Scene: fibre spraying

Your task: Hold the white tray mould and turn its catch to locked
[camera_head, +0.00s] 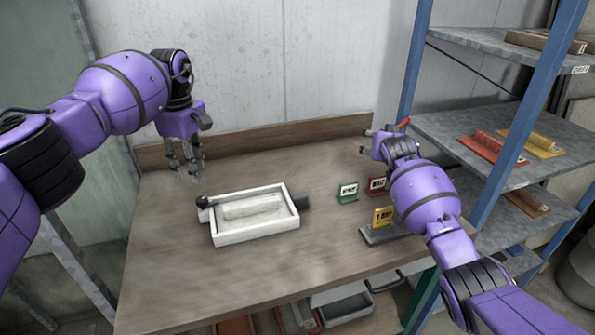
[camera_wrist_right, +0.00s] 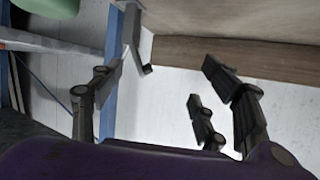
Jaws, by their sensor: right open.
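The white tray mould (camera_head: 254,237) lies on the wooden table, left of the middle in the head view. It has a shallow moulded recess. A dark knob (camera_head: 202,202) sits at its left end and a dark block (camera_head: 301,202) at its right end; I cannot tell which is the catch or its position. My left gripper (camera_head: 187,173) hangs above the table, behind and left of the mould, fingers pointing down and apart, not touching it. My right gripper (camera_head: 370,141) is at the table's back right, away from the mould. Its spread fingers also show empty in the right wrist view (camera_wrist_right: 165,105).
A metal shelf rack (camera_head: 452,130) with coloured trays is at right. A backboard (camera_head: 265,139) edges the table. The table's front is clear.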

